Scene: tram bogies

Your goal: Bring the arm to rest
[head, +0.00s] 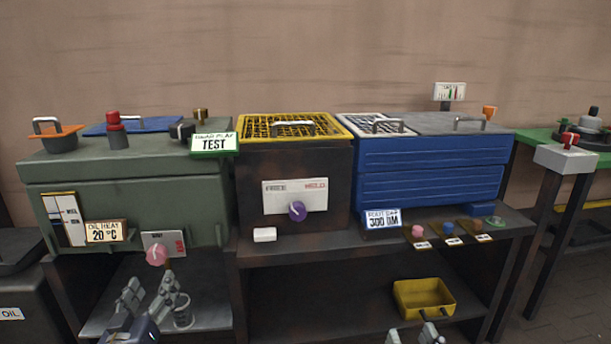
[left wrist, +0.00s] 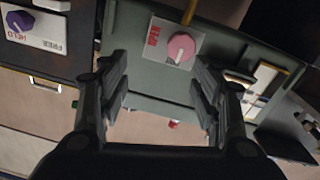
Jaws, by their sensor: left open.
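My left gripper (head: 150,288) is low in front of the green cabinet (head: 125,190), below its pink knob (head: 157,255). Its fingers are apart with nothing between them. In the left wrist view my left gripper (left wrist: 162,90) frames the green cabinet front, which appears turned over, and the pink knob (left wrist: 181,47) lies beyond the fingertips. Whether a finger touches the knob is not clear, but a gap seems to show. Only the fingertips of my right gripper (head: 412,336) show at the bottom edge of the head view, apart and empty.
A dark unit with a yellow mesh top (head: 290,126) and purple knob (head: 297,211) stands mid-bench, beside a blue box (head: 430,170). A red-switch post (head: 568,150) stands right.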

